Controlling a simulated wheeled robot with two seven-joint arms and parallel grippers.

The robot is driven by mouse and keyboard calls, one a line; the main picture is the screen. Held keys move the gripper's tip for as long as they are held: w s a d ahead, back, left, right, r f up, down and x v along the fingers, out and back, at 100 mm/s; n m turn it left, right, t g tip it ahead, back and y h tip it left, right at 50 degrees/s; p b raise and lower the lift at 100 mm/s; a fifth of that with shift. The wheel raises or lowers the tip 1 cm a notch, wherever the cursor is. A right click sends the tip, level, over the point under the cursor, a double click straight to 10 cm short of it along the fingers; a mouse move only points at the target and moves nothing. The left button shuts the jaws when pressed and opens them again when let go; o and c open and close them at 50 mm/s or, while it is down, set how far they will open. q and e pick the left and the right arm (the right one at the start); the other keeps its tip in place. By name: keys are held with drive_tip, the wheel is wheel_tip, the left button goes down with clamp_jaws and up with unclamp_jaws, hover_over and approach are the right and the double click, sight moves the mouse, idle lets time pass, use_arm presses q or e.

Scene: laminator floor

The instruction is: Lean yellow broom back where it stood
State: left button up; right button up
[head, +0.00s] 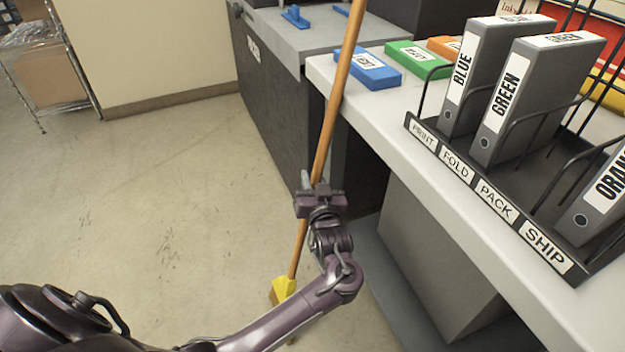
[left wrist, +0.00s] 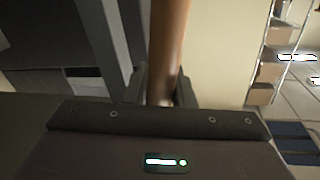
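The yellow broom has a long wooden handle (head: 337,90) that runs at a slight tilt from the top of the head view down to its yellow head (head: 284,290) near the floor. My left gripper (head: 315,187) is at the handle's middle, with the handle between its fingers. In the left wrist view the handle (left wrist: 168,50) passes between the two fingers (left wrist: 160,88), which sit close against it on both sides. My left forearm hides part of the broom's lower end. My right gripper is not in view.
A white table (head: 450,195) at right holds a black rack (head: 500,205) with binders, plus blue (head: 368,70), green (head: 418,58) and orange blocks. A grey machine (head: 270,90) stands behind the handle. A wire shelf (head: 50,70) is far left. Floor at left is clear.

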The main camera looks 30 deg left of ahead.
use_arm(q)
drive_tip(key=o, duration=0.5)
drive_tip(key=p+v, duration=0.1)
drive_tip(key=v, duration=0.6)
drive_tip(key=shift+s+d, duration=0.3)
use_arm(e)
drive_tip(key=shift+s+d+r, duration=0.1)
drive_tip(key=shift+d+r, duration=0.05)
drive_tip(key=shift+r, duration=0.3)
